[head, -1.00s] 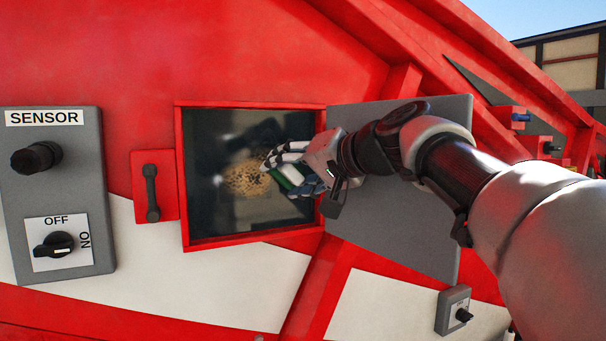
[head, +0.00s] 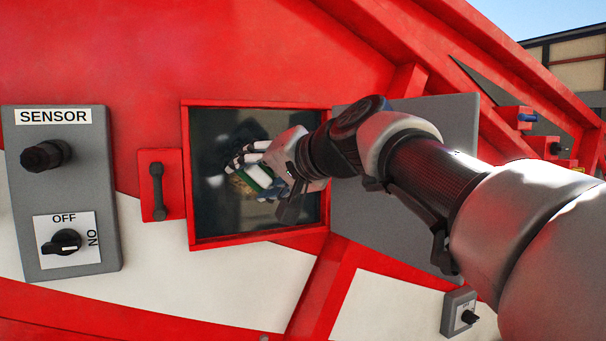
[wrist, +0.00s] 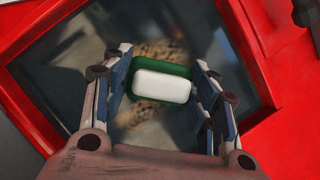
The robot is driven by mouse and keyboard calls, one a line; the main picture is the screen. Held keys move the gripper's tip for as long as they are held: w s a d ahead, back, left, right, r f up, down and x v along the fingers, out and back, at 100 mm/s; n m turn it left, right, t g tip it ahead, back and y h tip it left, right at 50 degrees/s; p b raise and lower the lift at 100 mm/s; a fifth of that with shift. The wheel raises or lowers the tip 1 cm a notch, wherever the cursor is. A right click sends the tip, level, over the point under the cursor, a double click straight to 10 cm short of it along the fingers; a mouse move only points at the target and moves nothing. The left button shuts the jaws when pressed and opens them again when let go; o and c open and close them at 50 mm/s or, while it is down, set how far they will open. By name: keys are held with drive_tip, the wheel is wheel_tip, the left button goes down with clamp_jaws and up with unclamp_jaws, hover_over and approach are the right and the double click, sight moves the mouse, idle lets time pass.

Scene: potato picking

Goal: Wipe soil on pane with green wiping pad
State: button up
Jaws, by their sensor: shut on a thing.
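The pane (head: 215,200) is dark glass set in a red frame on the red machine. A tan speckled soil patch (head: 238,186) shows on it, mostly hidden behind my gripper and the pad. My gripper (head: 248,172) is in front of the pane, shut on the green wiping pad (head: 258,177), which has a white back. In the wrist view the pad (wrist: 163,85) sits between the two fingers, with brown soil (wrist: 160,48) visible beyond its upper edge. A blurred brown patch also shows below the pad there. I cannot tell whether the pad touches the glass.
An open grey door (head: 375,215) stands right of the pane, behind my arm. A red latch plate with a dark handle (head: 158,190) is left of the frame. A grey SENSOR panel with knobs (head: 60,190) is further left. A small switch box (head: 459,312) sits low right.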

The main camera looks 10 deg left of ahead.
sight(224, 169)
drive_tip(key=shift+s+a, duration=0.55)
drive_tip(key=shift+a, duration=0.3)
drive_tip(key=shift+s+a, duration=0.5)
drive_tip(key=shift+a, duration=0.35)
drive_tip(key=shift+r+p, duration=0.95)
drive_tip(key=shift+p, duration=0.1)
drive_tip(key=shift+w+d+f+b, duration=0.2)
drive_tip(key=shift+w+d+b, duration=0.15)
drive_tip(key=shift+w+d, duration=0.25)
drive_tip(key=w+d, duration=0.5)
drive_tip(key=d, duration=0.4)
drive_tip(key=shift+s+d+b, duration=0.5)
drive_tip(key=shift+s+b, duration=0.15)
drive_tip(key=shift+s, duration=0.15)
drive_tip(key=shift+s+d+b, duration=0.5)
drive_tip(key=shift+s+b, duration=0.1)
drive_tip(key=shift+s, duration=0.25)
drive_tip(key=shift+s+d+b, duration=0.5)
drive_tip(key=shift+s+b, duration=0.15)
drive_tip(key=shift+s, duration=0.15)
